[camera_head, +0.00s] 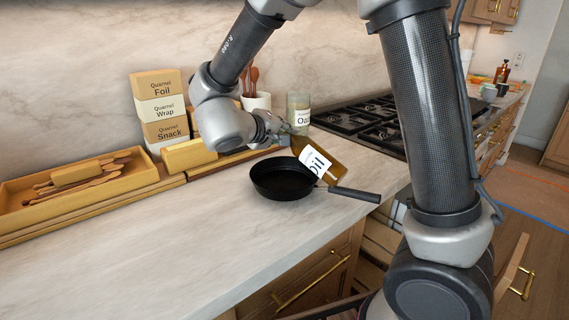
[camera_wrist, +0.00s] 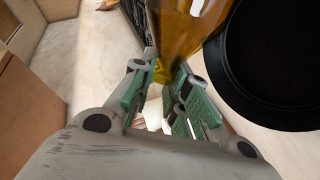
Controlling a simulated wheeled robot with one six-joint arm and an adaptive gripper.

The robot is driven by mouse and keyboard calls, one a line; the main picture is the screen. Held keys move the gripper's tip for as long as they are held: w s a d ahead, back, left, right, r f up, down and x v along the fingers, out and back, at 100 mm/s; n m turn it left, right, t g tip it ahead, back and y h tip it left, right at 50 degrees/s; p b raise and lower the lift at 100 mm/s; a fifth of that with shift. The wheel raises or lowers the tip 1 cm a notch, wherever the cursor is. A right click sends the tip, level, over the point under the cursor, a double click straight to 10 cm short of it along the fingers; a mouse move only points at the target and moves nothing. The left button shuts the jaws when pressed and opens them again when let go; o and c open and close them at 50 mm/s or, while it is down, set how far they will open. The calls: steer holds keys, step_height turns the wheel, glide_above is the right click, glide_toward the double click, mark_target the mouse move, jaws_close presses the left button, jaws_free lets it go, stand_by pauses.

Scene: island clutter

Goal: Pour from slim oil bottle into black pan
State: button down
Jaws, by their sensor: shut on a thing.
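The slim oil bottle (camera_head: 329,175) is amber with a white "Oil" label and is strongly tilted above the right side of the black pan. My gripper (camera_head: 284,132) is shut on it at its upper-left end in the head view. In the wrist view the amber bottle (camera_wrist: 185,28) narrows toward my green-padded fingers (camera_wrist: 168,92). The black pan (camera_head: 280,186) rests on the counter, its handle pointing right. It also shows in the wrist view (camera_wrist: 270,65), to the right of the bottle. I cannot see the bottle's opening or any stream of oil.
A wooden tray of utensils (camera_head: 28,205) lies at the left. Stacked boxes (camera_head: 158,105), a utensil crock (camera_head: 257,101) and an oats jar (camera_head: 299,103) stand behind. A gas stove (camera_head: 365,122) is at the back right. The front-left counter (camera_head: 170,255) is clear.

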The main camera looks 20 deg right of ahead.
stand_by(0.3)
steer(key=shift+f+n+g, duration=0.3)
steer(key=shift+f+n, duration=0.3)
steer(key=shift+f, duration=0.55)
steer(key=shift+f, duration=0.1)
steer(key=shift+w+f+n+g+h, duration=0.1)
steer(key=shift+f+n+g+h, duration=0.35)
steer(key=shift+f, duration=0.7)
steer(key=shift+f, duration=0.1)
steer(key=shift+w+a+f+n, duration=0.1)
steer(key=shift+f+n, duration=0.45)
steer(key=shift+f, duration=0.45)
steer(key=shift+f+g, duration=0.15)
steer(key=shift+g, duration=0.1)
steer(key=shift+h, duration=0.25)
